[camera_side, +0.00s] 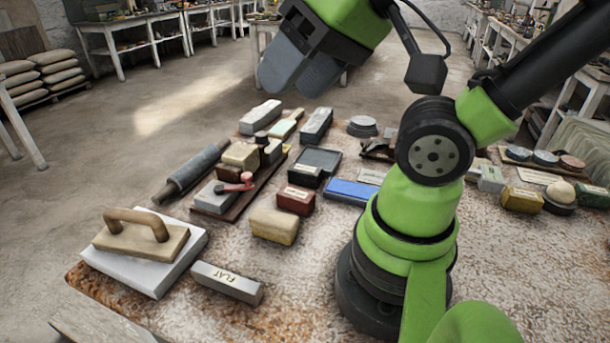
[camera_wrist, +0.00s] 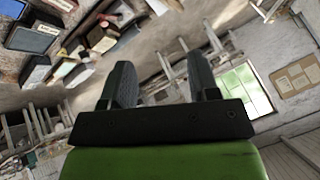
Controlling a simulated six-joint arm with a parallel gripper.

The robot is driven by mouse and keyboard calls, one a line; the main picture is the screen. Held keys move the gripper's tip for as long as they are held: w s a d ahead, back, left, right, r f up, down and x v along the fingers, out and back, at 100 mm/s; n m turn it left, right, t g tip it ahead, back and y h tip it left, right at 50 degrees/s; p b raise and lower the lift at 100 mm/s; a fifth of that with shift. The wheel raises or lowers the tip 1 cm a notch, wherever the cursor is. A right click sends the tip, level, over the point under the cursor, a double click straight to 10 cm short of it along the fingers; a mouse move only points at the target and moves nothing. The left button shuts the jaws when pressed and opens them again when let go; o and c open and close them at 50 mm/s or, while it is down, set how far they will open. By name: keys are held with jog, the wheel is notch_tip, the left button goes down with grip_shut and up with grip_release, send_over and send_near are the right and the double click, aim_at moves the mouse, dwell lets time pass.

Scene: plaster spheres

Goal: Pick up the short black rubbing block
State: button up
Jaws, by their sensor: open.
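A short black block (camera_side: 304,174) with a pale label on top lies on the table, in front of a dark square tray and behind a dark red block. A longer black block (camera_side: 316,125) with a grey top lies farther back. My gripper (camera_side: 290,88) is open and empty, high above the far edge of the table, well apart from both. In the wrist view my gripper (camera_wrist: 161,72) shows two spread fingers with nothing between them. Dark blocks (camera_wrist: 35,72) show at the upper left there; I cannot tell which is the short one.
Near the short block are the dark square tray (camera_side: 318,159), the dark red block (camera_side: 295,199), a yellowish block (camera_side: 274,225) and a blue slab (camera_side: 352,191). A crowded wooden board (camera_side: 221,212) lies left. The table's front middle is fairly clear.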

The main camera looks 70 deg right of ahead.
jog(key=shift+w, duration=0.1)
jog(key=n+g+h, duration=0.2)
jog(key=n+g, duration=0.2)
jog(key=g, duration=0.3)
send_over(305, 168)
notch_tip(305, 168, down, 24)
jog(key=shift+w+a+f, duration=0.1)
jog(key=shift+f, duration=3.05)
jog(key=c, duration=0.8)
jog(key=shift+c, duration=0.2)
jog(key=shift+r, duration=0.15)
